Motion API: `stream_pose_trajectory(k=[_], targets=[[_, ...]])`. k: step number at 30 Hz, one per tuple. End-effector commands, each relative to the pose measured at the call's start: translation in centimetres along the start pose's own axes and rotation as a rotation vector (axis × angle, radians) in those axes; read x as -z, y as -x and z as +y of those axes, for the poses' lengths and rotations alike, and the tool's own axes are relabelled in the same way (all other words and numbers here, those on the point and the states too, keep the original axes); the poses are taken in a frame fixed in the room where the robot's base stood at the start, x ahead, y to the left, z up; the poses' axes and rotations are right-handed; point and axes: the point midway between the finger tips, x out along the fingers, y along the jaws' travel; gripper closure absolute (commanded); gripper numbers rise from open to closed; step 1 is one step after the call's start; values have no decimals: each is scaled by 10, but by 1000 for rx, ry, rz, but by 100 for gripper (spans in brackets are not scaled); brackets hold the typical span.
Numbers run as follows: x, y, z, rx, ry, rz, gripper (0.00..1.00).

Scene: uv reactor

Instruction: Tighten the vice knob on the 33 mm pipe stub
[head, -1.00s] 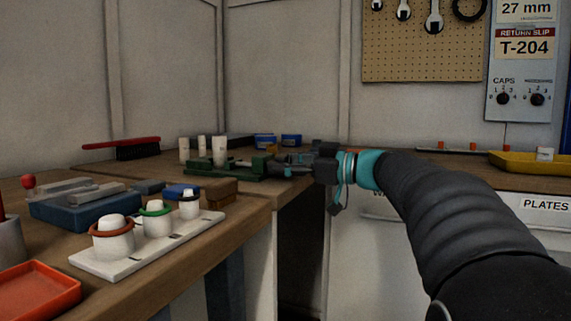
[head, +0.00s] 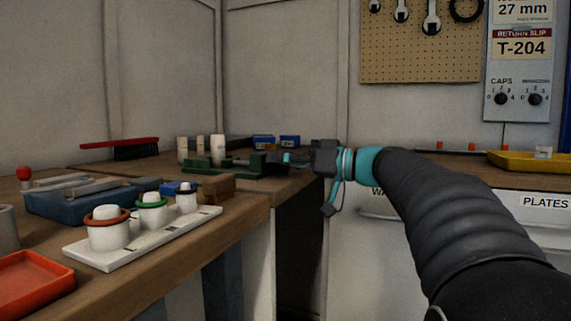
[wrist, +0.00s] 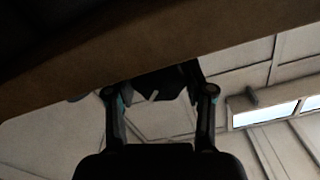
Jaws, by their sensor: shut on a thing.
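A green vice (head: 205,167) sits on the far bench, left of my gripper in the head view. A pale upright pipe stub (head: 218,147) stands at the vice; its foot is hidden, so I cannot tell how it is seated. My gripper (head: 276,161) is at the right end of the vice. In the wrist view my gripper (wrist: 160,92) has a finger on each side of a dark knob (wrist: 170,83) with a pale mark, and is shut on it. In the head view the fingers hide the knob.
More pale stubs (head: 183,150) stand left of the vice, with blue boxes (head: 263,141) behind. A white rack (head: 145,240) with capped jars, a blue fixture (head: 75,203) and an orange tray (head: 30,285) are on the near bench. The bench underside (wrist: 60,75) is close in the wrist view.

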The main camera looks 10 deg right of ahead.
Motion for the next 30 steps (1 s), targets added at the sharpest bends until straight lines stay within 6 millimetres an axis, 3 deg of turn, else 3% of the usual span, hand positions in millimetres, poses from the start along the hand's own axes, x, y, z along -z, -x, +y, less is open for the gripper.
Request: stream_pose_trajectory(k=[10, 26, 27, 30], targets=[[-2, -1, -1, 6, -156, -5, 82], [-2, -1, -1, 6, -185, -5, 82], [-2, -1, -1, 6, -185, -5, 45], [-2, 0, -1, 5, -185, -4, 21]])
